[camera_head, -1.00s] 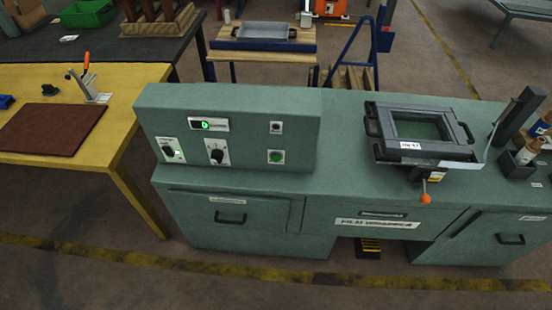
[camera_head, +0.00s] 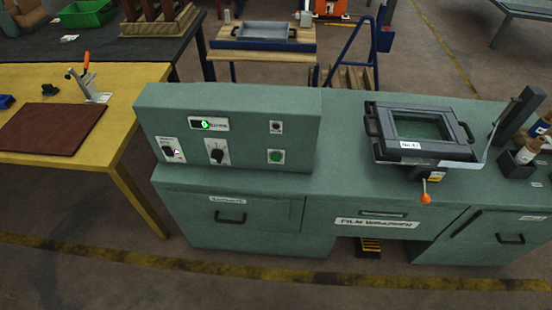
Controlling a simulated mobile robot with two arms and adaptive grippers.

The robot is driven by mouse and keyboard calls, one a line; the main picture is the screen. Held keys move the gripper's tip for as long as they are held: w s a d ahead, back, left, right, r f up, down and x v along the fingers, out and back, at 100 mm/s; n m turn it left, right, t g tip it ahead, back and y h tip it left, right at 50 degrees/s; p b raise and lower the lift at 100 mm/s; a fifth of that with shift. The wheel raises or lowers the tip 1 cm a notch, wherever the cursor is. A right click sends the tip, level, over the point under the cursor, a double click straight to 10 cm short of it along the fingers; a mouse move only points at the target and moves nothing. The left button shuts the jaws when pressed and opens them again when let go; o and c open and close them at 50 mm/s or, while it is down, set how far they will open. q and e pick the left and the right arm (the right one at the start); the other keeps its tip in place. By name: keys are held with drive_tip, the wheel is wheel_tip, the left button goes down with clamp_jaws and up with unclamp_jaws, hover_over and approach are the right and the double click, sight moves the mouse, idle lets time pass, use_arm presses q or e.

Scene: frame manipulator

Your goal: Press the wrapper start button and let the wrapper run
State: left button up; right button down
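The film wrapper (camera_head: 390,252) is a long green machine, its front label reading roughly "FILM WRAPPER". Its raised control panel (camera_head: 245,104) stands on the left half. The panel has a green button (camera_head: 276,157), a small dark button (camera_head: 276,127) above it, a lit green display (camera_head: 205,125) and two dark knobs, one at the left (camera_head: 170,150) and one in the middle (camera_head: 216,152). On the right half sits a dark square frame (camera_head: 420,130) with side handles and a white tag. An orange-tipped lever (camera_head: 425,197) hangs below it. Neither of my grippers is in view.
A yellow table (camera_head: 120,110) at the left holds a brown mat (camera_head: 52,128) and a toggle clamp (camera_head: 88,80). Behind stands a wooden stand with a grey tray (camera_head: 264,32). At the far right, a black holder (camera_head: 517,163) contains small items. The floor in front is clear.

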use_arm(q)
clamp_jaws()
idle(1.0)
